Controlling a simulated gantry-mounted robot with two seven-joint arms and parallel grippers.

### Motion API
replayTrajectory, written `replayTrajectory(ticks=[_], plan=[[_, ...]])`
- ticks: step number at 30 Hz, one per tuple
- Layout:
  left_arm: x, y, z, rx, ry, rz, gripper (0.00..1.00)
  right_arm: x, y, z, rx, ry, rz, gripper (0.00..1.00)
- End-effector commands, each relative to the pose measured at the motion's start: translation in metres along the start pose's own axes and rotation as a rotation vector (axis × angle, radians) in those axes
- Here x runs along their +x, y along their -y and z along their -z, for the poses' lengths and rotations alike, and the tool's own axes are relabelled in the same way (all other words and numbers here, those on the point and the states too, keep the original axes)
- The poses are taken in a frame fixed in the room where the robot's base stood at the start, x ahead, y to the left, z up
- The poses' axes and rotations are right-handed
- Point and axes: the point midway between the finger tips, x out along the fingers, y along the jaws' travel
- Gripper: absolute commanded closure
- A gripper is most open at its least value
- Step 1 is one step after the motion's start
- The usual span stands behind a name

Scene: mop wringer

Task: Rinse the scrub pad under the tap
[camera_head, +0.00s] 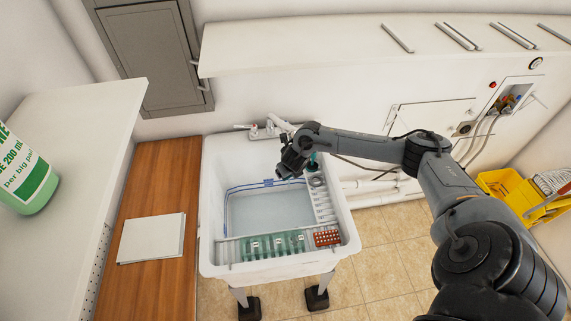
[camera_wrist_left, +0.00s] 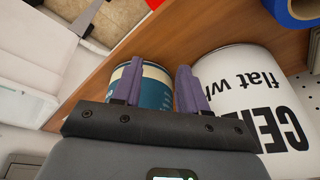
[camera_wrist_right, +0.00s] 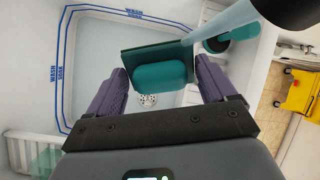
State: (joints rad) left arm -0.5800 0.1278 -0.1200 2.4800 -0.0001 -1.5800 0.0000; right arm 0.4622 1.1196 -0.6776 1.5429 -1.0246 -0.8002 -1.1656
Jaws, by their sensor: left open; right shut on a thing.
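My right gripper (camera_head: 288,172) hangs over the back of the white sink (camera_head: 215,165). In the right wrist view its fingers (camera_wrist_right: 160,82) are shut on the scrub pad (camera_wrist_right: 162,75), a teal block with a dark green face. The tap (camera_head: 268,131) is on the sink's back wall, beside the gripper in the head view. In the right wrist view a pale bluish column (camera_wrist_right: 232,22) below a dark cylinder (camera_wrist_right: 288,8) reaches close to the pad; I cannot tell whether they touch. My left gripper (camera_wrist_left: 157,85) is open, in front of a blue-and-cream tin (camera_wrist_left: 152,82).
A white tin (camera_wrist_left: 240,90) stands beside the blue-and-cream one. Green items (camera_head: 275,244) and a red-brown brush (camera_head: 327,239) lie along the sink's front ledge. A teal object (camera_wrist_right: 238,38) is near the sink's corner. A yellow mop bucket (camera_head: 512,190) stands at right.

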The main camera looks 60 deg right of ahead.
Motion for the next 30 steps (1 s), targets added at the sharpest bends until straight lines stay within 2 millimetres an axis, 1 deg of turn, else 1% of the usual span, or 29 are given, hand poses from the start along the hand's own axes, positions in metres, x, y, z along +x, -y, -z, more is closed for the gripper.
replayTrajectory(ticks=[1,3,21,30], plan=[[-0.005,0.0,0.002,0.0,0.0,0.0,0.57,-0.004,-0.001,0.003,-0.001,-0.001,0.0,0.45],[-0.008,0.0,0.003,0.0,0.0,0.0,0.57,-0.007,-0.003,0.007,-0.001,-0.001,-0.001,0.45],[-0.03,-0.002,0.011,-0.013,-0.002,-0.01,0.57,-0.028,-0.019,0.044,0.0,-0.001,0.0,0.45],[-0.032,-0.001,0.011,-0.009,-0.002,-0.007,0.57,-0.029,-0.021,0.049,0.001,0.001,0.0,0.45]])
